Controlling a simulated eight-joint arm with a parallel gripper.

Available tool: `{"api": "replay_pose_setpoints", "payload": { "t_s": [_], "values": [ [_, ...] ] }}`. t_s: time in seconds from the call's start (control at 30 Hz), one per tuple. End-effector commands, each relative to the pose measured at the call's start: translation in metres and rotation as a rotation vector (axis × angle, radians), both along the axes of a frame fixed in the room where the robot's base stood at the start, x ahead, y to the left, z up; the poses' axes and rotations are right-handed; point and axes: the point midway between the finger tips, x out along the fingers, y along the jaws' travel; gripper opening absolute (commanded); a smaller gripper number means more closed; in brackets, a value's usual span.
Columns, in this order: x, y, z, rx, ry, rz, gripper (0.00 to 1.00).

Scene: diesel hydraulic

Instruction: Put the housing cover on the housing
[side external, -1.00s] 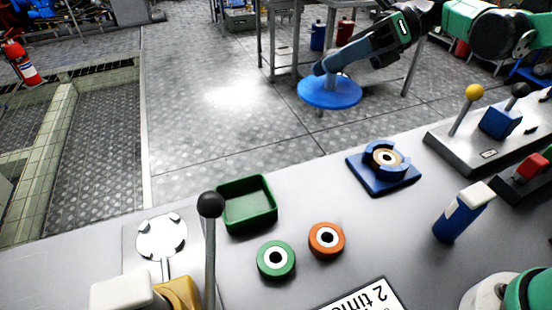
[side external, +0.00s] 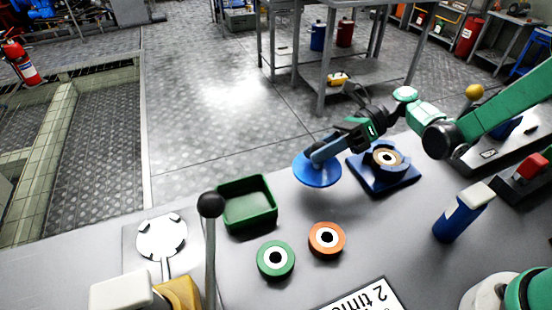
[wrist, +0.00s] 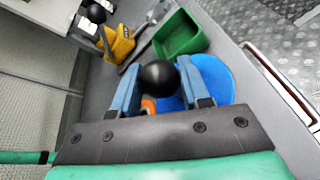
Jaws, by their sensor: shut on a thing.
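The housing cover is a round blue disc (side external: 315,174). My gripper (side external: 322,155) is shut on it from above and holds it, slightly tilted, over the work table. In the wrist view my gripper (wrist: 158,88) has a black ball (wrist: 157,76) between its two blue fingers, and the blue disc (wrist: 224,76) shows behind and to the right. The housing (side external: 377,182) is a blue base with raised curved walls around a bearing-like ring (side external: 386,158).
A green tray (side external: 247,222), a green ring (side external: 276,274) and an orange ring (side external: 326,252) stand on the table nearer the camera. A black-knobbed lever (side external: 210,205) rises at the left. A blue-and-white block (side external: 462,212) and a yellow-knobbed lever (side external: 474,91) are to the right.

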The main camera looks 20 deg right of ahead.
Motion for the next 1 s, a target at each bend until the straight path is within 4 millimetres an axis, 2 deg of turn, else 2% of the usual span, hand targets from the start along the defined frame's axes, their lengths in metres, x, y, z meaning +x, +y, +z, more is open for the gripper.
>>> {"api": "replay_pose_setpoints", "payload": {
  "t_s": [0.17,0.43,0.9,0.93,1.0],
  "values": [
    [0.000,0.000,-0.012,0.000,0.000,0.000,0.00],
    [0.000,0.000,-0.042,0.001,0.000,-0.001,0.00],
    [0.000,0.000,-0.049,0.001,0.000,-0.001,0.00],
    [0.000,0.000,-0.049,0.000,0.000,0.000,0.49],
    [0.000,0.000,-0.049,0.000,0.000,0.000,0.69]
  ]
}}
